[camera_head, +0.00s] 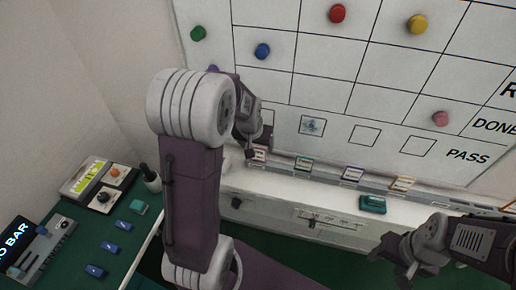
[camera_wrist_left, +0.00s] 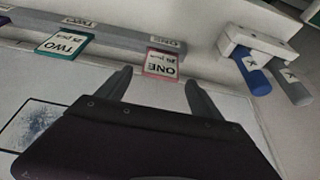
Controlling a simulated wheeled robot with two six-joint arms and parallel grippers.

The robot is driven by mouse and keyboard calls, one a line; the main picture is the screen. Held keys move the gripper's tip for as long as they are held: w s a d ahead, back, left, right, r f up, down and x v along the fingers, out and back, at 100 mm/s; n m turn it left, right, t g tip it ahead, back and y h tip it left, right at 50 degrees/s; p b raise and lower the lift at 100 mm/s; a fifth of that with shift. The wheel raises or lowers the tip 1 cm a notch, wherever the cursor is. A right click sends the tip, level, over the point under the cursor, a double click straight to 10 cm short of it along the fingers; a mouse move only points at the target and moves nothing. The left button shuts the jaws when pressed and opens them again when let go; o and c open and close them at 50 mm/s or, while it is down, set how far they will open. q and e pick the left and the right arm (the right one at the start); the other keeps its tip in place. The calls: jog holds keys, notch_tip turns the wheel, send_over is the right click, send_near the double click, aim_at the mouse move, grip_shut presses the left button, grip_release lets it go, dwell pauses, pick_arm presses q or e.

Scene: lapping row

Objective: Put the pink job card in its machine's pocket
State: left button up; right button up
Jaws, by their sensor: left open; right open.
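The pink job card (camera_head: 259,156) stands in a grey rail under the whiteboard. In the left wrist view the pink-edged card (camera_wrist_left: 161,64) reads "ONE", with smaller print below. My left gripper (camera_head: 258,147) is open just above the card in the head view. In the left wrist view the open fingers (camera_wrist_left: 158,90) point towards the card, one on each side of it in the picture, and I see no grip on it. My right gripper (camera_head: 392,262) is open and empty at the lower right. I cannot make out the card's machine pocket for certain.
Teal (camera_head: 303,163), blue (camera_head: 352,173) and orange (camera_head: 402,184) cards stand along the rail. A teal block (camera_head: 372,204) lies on the white ledge. A control box (camera_head: 98,186) and blue pieces (camera_head: 124,226) are on the green table. A holder (camera_wrist_left: 258,42) carries markers.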

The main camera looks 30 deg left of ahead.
pick_arm(q)
jog(key=a+v, duration=0.1)
jog(key=v, duration=0.5)
jog(key=s+d+f+m+g, duration=0.1)
jog(key=s+d+f, duration=0.3)
jog(key=s, duration=0.3)
jog(key=s+d+f+m+g+h, duration=0.1)
jog(key=s+d+f+g, duration=0.1)
jog(key=s+d+f, duration=0.2)
jog(key=s+d, duration=0.2)
jog(key=s, duration=0.1)
jog(key=shift+d+m+p, duration=0.3)
jog(key=shift+d+p, duration=0.1)
